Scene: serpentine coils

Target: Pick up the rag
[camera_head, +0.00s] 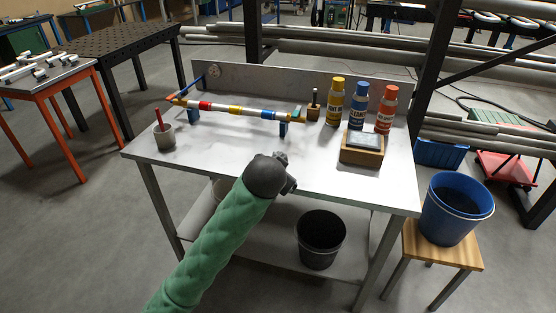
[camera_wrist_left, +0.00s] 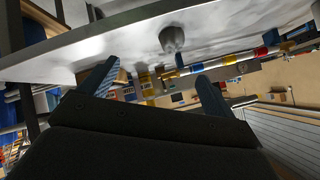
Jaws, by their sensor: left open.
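I cannot make out a clear rag in either view. A flat grey-blue piece (camera_head: 363,139) lies on a wooden block (camera_head: 360,156) at the right of the metal workbench (camera_head: 225,160); I cannot tell whether it is cloth. My left arm comes up from the bottom in the head view, and its dark gripper (camera_head: 288,183) is above the bench's front edge, left of the block and apart from it. In the left wrist view the two fingers of this gripper (camera_wrist_left: 153,88) stand wide apart with nothing held between them. My right gripper is not in view.
A banded pipe (camera_head: 238,109) lies on supports at the back. A grey cup (camera_head: 164,135) stands at the left. Yellow, blue and red bottles (camera_head: 358,105) stand behind the block. A black bin (camera_head: 321,240) is below; a blue bucket (camera_head: 456,212) stands on a stool. The bench's middle is clear.

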